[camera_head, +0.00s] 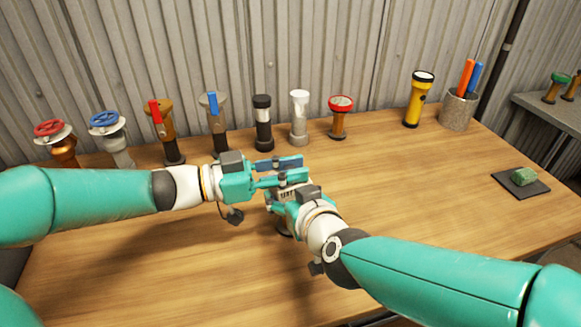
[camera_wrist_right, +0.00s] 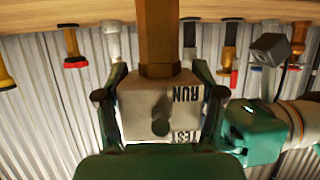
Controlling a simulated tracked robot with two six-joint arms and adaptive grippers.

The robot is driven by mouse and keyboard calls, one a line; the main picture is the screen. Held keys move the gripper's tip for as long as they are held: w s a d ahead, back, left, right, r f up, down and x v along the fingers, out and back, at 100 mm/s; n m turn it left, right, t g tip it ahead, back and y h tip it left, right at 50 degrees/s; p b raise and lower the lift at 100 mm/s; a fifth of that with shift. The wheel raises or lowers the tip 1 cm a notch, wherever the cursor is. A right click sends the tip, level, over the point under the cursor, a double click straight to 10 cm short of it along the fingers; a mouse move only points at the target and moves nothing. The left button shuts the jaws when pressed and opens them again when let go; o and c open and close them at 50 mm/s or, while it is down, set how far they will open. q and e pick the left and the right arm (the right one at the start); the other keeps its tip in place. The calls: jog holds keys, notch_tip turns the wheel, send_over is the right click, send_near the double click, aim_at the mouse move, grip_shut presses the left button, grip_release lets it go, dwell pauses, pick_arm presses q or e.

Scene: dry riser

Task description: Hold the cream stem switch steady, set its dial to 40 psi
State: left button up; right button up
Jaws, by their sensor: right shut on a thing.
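The cream switch (camera_wrist_right: 135,100) fills the middle of the right wrist view, which shows the scene upside down. It has a brown stem (camera_wrist_right: 157,38), RUN and TEST lettering, and a dark round knob (camera_wrist_right: 160,126). In the head view only a little of its cream body (camera_head: 286,193) shows between the grippers. My right gripper (camera_head: 284,197) is shut on the body, a finger on each side. My left gripper (camera_head: 281,171) reaches in from the left just above and behind it, fingers apart. I cannot see a psi scale, or whether the left fingers touch the switch.
Several valve-like fittings line the wall, including a red-wheel valve (camera_head: 50,128) and a white-topped one (camera_head: 299,115). A yellow flashlight (camera_head: 413,105) and a pen cup (camera_head: 458,110) stand back right. A green lump (camera_head: 523,176) lies on a dark pad. The table's front right (camera_head: 450,215) is clear.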

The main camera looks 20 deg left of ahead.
pick_arm(q)
jog(key=shift+w+a, duration=0.1)
grip_shut()
jog(key=shift+w+g, duration=0.1)
jog(key=shift+g, duration=0.2)
jog(key=shift+m+h, duration=0.4)
jog(key=m+g+h, duration=0.1)
jog(key=m+g, duration=0.1)
jog(key=g, duration=0.1)
jog(key=shift+a, duration=0.1)
jog(key=m+g, duration=0.2)
jog(key=g, duration=0.1)
jog(key=m+g+h, duration=0.1)
jog(key=m+g, duration=0.1)
jog(key=g, duration=0.2)
jog(key=shift+f, duration=0.1)
jog(key=shift+m+g+y, duration=0.4)
jog(key=shift+m+g, duration=1.4)
jog(key=shift+g, duration=1)
jog(key=o, duration=0.8)
grip_release()
jog(key=shift+d, duration=0.2)
jog(key=shift+c, duration=0.2)
